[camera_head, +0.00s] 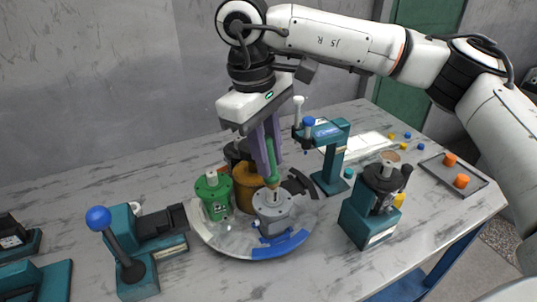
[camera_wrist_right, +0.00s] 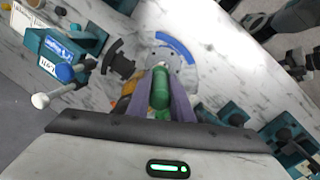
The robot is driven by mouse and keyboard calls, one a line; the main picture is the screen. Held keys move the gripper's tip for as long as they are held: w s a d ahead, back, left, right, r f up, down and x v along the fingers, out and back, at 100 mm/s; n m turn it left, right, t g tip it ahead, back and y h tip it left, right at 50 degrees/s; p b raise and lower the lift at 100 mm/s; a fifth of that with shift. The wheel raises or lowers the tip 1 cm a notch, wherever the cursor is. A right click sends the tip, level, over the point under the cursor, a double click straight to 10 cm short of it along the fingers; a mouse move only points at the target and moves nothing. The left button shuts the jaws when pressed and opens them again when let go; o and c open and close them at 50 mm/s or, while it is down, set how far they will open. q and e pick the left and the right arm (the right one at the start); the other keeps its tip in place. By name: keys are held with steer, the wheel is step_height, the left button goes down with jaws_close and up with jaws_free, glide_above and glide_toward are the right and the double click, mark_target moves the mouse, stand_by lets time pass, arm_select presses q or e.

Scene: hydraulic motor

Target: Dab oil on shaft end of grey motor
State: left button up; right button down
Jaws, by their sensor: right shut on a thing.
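The grey motor (camera_head: 273,214) stands upright on the round turntable (camera_head: 225,238), at its front right, with its shaft end pointing up. My right gripper (camera_head: 267,165) is above it, pointing down, its purple fingers shut on a green oil dabber (camera_head: 272,152). The dabber's orange-brown tip is right over the shaft end; whether it touches I cannot tell. In the right wrist view the green dabber (camera_wrist_right: 160,84) lies between the fingers, and the grey motor (camera_wrist_right: 173,58) shows just beyond its tip. My left gripper is not in view.
A green motor (camera_head: 213,196), an orange motor (camera_head: 244,190) and a partly hidden dark motor share the turntable. A teal press (camera_head: 330,155) stands behind right, a teal fixture (camera_head: 375,200) at right, and a blue-knobbed lever device (camera_head: 130,250) at left. A tray (camera_head: 452,172) holds orange parts.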

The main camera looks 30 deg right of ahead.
mark_target(268, 137)
steer(key=shift+f+b, duration=0.35)
steer(key=shift+f, duration=0.25)
stand_by(0.5)
steer(key=shift+f, duration=0.1)
stand_by(0.8)
step_height(268, 137, up, 5)
steer(key=p, duration=0.3)
steer(key=shift+p, duration=0.4)
steer(key=shift+r, duration=1.1)
